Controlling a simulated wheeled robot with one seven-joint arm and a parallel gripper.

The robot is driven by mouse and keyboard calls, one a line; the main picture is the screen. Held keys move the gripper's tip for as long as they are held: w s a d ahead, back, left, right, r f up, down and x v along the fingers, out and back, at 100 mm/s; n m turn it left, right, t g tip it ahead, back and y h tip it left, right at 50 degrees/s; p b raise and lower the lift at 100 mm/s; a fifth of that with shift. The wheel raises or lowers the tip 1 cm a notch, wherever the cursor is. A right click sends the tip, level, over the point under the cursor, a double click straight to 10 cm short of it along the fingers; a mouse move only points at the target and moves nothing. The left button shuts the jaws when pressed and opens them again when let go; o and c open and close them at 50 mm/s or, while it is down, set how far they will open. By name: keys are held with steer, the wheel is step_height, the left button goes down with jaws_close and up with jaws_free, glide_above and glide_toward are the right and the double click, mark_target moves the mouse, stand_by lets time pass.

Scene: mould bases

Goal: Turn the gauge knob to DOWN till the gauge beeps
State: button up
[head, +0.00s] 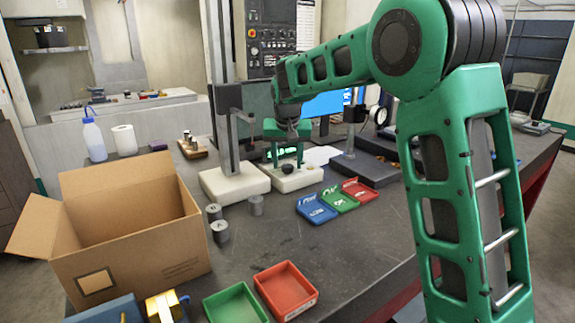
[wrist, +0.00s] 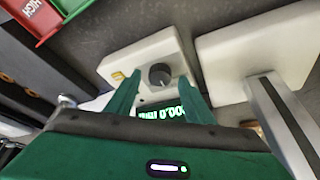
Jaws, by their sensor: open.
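The gauge (head: 297,183) has a pale base and a round black knob (head: 287,169) on top; the knob also shows in the wrist view (wrist: 160,74). A green-lit display (wrist: 162,113) behind the knob shows digits, partly hidden by my gripper; they look like zeros. My gripper (head: 287,157) points down over the gauge. In the wrist view its two green fingers (wrist: 157,86) are apart, with the knob between or just beyond their tips. I cannot tell whether they touch it. No DOWN mark is readable.
A pale stand base (head: 232,186) with a tall column stands close left of the gauge. Blue (head: 316,210), green (head: 340,199) and red (head: 360,191) small trays lie to its right. Grey cylinders (head: 219,232) and an open carton (head: 130,250) are nearer.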

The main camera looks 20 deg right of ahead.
steer(key=shift+w+f, duration=0.2)
steer(key=shift+f, duration=0.3)
steer(key=c, duration=1)
steer(key=shift+d, duration=0.15)
steer(key=shift+c, duration=0.2)
